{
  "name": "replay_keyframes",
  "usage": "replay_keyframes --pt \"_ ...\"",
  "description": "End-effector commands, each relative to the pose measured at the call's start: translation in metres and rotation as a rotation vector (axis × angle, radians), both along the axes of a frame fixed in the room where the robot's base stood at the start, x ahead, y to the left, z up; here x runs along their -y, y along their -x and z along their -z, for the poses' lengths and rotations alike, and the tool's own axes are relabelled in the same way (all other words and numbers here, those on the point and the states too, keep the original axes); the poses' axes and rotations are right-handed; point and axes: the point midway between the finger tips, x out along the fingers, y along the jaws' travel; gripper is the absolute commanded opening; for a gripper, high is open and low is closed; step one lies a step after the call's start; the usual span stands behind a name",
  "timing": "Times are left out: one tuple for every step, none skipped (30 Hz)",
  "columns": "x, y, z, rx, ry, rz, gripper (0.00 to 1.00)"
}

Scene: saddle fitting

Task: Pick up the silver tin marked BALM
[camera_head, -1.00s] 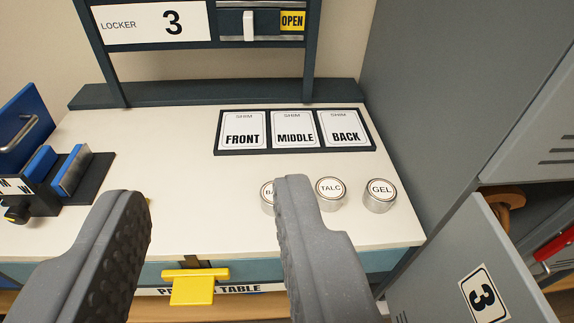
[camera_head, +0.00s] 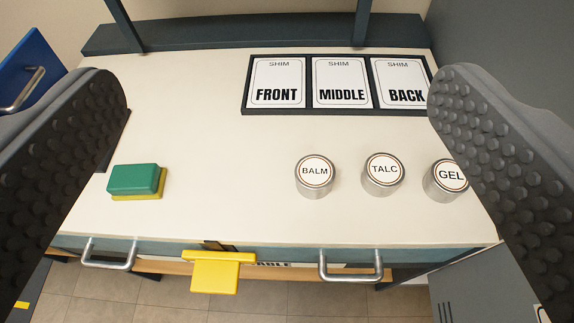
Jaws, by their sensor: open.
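The silver tin marked BALM (camera_head: 315,176) stands upright on the white table top, near its front edge and right of the middle of the view. Its round lid faces up with a white label. My gripper (camera_head: 278,100) is open and empty, with one dark, studded finger at each side of the view. The BALM tin lies between the fingers in the picture and touches neither. The TALC tin (camera_head: 383,175) stands just right of it, with a small gap. The GEL tin (camera_head: 446,181) is farther right, partly hidden by the right finger.
A green and yellow block (camera_head: 137,180) lies on the table (camera_head: 190,90) at the left. A dark frame with FRONT, MIDDLE and BACK shim cards (camera_head: 341,84) lies behind the tins. A yellow handle (camera_head: 214,271) and metal drawer handles (camera_head: 351,266) project at the front. The table's middle is clear.

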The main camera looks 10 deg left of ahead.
Motion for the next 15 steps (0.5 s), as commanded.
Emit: replay_keyframes --pt "-0.008 -0.023 0.016 -0.032 -0.022 -0.013 0.89" --pt "-0.013 -0.036 0.028 -0.044 -0.035 -0.018 0.89" --pt "-0.019 -0.051 0.044 -0.055 -0.052 -0.020 0.89" --pt "-0.023 -0.062 0.058 -0.065 -0.063 -0.018 0.89" --pt "-0.026 -0.071 0.074 -0.079 -0.073 -0.016 0.89" --pt "-0.030 -0.082 0.091 -0.088 -0.086 -0.009 0.89" --pt "-0.032 -0.089 0.106 -0.099 -0.093 0.000 0.89" --pt "-0.034 -0.095 0.123 -0.113 -0.097 0.010 0.89" --pt "-0.036 -0.101 0.141 -0.123 -0.103 0.027 0.89" --pt "-0.036 -0.105 0.156 -0.135 -0.104 0.040 0.89" --pt "-0.036 -0.107 0.173 -0.149 -0.102 0.056 0.89" --pt "-0.034 -0.109 0.192 -0.161 -0.099 0.078 0.89" --pt "-0.033 -0.108 0.205 -0.172 -0.094 0.094 0.89" --pt "-0.031 -0.108 0.219 -0.182 -0.084 0.112 0.89" --pt "-0.028 -0.105 0.237 -0.197 -0.072 0.134 0.89"
